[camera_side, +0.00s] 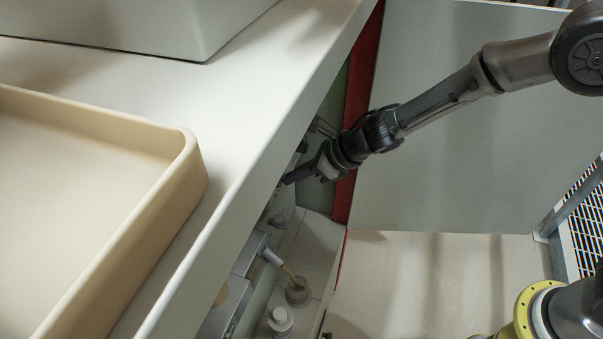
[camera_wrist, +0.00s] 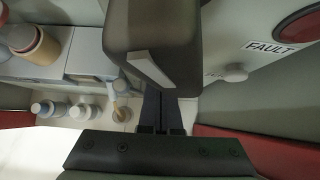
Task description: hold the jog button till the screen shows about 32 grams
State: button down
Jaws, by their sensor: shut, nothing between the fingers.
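My gripper (camera_side: 287,181) is shut and empty, its tip against or very near the machine's front panel under the counter edge. In the wrist view its dark fingers (camera_wrist: 163,115) point down the middle, partly covered by my own gripper body. The jog button is not seen; the fingertips or the counter may hide it. The screen and its reading show in neither view. A pale spout (camera_side: 272,257) has a thin brown stream falling from it into a small cup (camera_side: 297,293). The cup also shows in the wrist view (camera_wrist: 122,114).
A white counter (camera_side: 265,90) overhangs the panel and bears a beige tray (camera_side: 185,185) and a grey bin (camera_side: 190,30). White-capped bottles (camera_side: 280,321) stand near the cup. A FAULT label (camera_wrist: 270,47), red lamp (camera_wrist: 299,24) and pale knob (camera_wrist: 235,72) are right of my fingers.

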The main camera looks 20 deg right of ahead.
jog(key=shift+w+a+r, duration=0.25)
jog(key=shift+a+r, duration=0.25)
jog(key=s+d+r, duration=0.6)
jog(key=s+d, duration=0.2)
jog(key=shift+s+d, duration=0.2)
jog(key=shift+d, duration=0.2)
